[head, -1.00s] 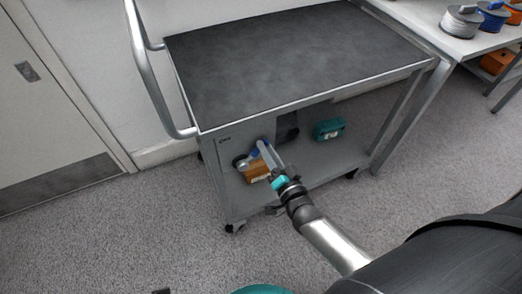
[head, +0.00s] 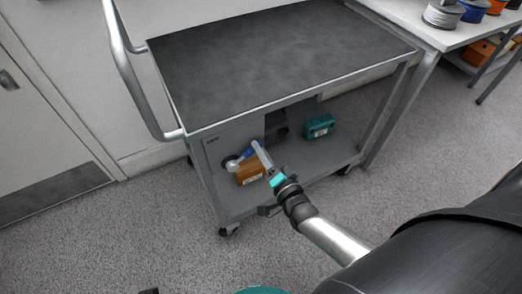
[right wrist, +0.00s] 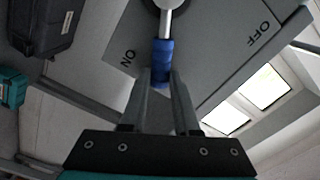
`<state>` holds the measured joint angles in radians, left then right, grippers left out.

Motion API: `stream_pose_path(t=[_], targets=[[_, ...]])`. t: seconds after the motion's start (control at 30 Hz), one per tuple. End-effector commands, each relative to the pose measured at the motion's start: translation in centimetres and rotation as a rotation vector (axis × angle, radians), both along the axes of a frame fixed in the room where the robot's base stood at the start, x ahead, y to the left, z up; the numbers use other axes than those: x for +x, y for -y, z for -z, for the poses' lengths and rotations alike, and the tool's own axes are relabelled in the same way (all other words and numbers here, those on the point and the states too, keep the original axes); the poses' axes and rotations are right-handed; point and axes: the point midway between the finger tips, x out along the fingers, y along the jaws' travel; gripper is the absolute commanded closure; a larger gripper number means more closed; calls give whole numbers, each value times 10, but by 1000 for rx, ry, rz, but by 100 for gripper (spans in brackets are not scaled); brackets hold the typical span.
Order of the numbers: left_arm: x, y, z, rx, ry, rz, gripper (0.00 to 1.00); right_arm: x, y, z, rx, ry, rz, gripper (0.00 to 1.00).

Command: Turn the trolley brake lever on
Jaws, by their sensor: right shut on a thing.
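The trolley (head: 290,60) has a dark top and a grey side panel. Its brake lever has a silver shaft and a blue grip (right wrist: 162,52); in the right wrist view it points down from its round pivot. The ON mark (right wrist: 128,60) is just left of the grip, and the OFF mark (right wrist: 258,38) is farther off to the right. My right gripper (right wrist: 164,88) is shut on the blue grip's end, one finger on each side. In the head view the right gripper (head: 262,156) reaches the panel from the front. My left gripper is not in view.
An orange box (head: 249,173), a teal box (head: 319,126) and a dark case (right wrist: 48,25) are on or by the lower shelf. A white table (head: 405,28) with spools stands at the right. A door (head: 40,120) is at the left. The floor in front is clear.

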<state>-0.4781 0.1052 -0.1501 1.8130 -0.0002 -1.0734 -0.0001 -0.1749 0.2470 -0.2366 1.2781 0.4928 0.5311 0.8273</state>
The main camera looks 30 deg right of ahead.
Motion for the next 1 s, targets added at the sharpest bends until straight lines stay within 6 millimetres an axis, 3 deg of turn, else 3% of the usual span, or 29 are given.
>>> stream_pose_path(t=[0.03,0.3,0.67,1.0], targets=[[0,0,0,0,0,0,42,-1,0,2,7,-6,1,68],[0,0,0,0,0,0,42,-1,0,1,4,-3,1,40],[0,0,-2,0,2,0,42,-7,0,0,2,-3,1,40],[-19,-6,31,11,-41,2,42,-64,2,-1,2,-6,0,40]])
